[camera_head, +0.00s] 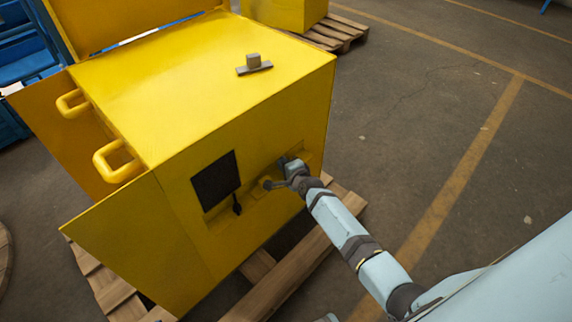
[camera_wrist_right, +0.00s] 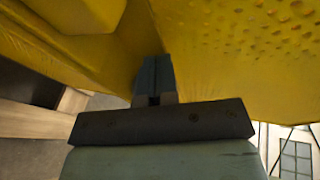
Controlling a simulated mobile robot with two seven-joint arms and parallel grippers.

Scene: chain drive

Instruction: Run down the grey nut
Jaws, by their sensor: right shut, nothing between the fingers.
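I cannot make out a grey nut for certain in either view. My right gripper (camera_head: 275,184) is at the front face of the yellow machine (camera_head: 205,95), beside a low yellow ledge. Its wrist hides part of that ledge. In the right wrist view the fingers (camera_wrist_right: 154,76) are together, with nothing seen between them. Their tips are close to a yellow surface; I cannot tell whether they touch it. My left gripper is not in view.
A small grey block on a flat bar (camera_head: 254,64) lies on the machine's top. A dark panel (camera_head: 215,181) is left of my right gripper. Yellow handles (camera_head: 118,162) stick out at the left. Wooden pallet boards (camera_head: 285,275) lie below. The floor at right is clear.

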